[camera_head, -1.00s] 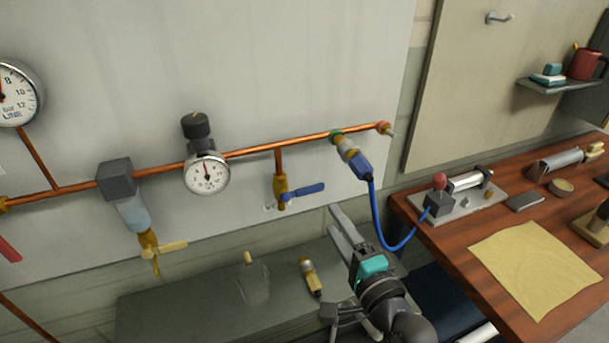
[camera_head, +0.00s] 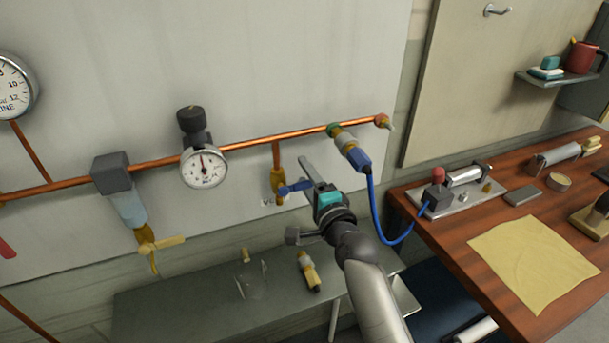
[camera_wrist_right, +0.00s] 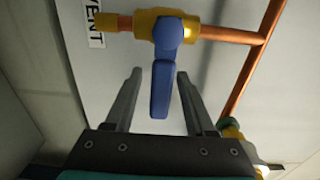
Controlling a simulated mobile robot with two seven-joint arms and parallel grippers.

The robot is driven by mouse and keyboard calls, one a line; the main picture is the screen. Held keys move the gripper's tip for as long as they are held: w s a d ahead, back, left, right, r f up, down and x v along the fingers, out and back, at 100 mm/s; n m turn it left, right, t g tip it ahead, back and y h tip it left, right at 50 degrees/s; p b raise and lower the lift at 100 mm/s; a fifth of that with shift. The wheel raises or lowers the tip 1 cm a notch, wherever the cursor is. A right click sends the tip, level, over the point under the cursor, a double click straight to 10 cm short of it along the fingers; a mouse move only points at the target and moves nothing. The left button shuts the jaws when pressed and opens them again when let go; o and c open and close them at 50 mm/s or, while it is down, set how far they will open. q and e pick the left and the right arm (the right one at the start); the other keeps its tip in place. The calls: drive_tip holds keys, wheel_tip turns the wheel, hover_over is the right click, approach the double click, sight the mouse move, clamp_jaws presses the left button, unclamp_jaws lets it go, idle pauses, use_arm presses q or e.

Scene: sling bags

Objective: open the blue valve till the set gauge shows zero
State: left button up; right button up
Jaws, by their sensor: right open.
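The blue valve is a brass valve body (camera_head: 278,184) with a blue lever (camera_head: 291,188), under the copper pipe. The lever points sideways to the right in the head view. My right gripper (camera_head: 299,178) is at the lever, open. In the right wrist view the blue lever (camera_wrist_right: 163,88) lies between the two spread fingers of the right gripper (camera_wrist_right: 159,75), with gaps on both sides. A small round gauge (camera_head: 204,170) below a black knob (camera_head: 191,120) is likely the set gauge. Its needle points about straight up, off a readable number. My left gripper is out of view.
A larger line gauge (camera_head: 14,90) is at the far left. A blue hose (camera_head: 372,205) hangs from a coupling (camera_head: 350,150) just right of my right gripper. A grey bench (camera_head: 190,300) holds a loose brass fitting (camera_head: 308,270). A "VENT" label (camera_wrist_right: 96,24) is beside the valve.

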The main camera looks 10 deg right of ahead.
drive_tip(key=shift+w+a, duration=0.1)
drive_tip(key=shift+w, duration=0.35)
clamp_jaws()
idle(1.2)
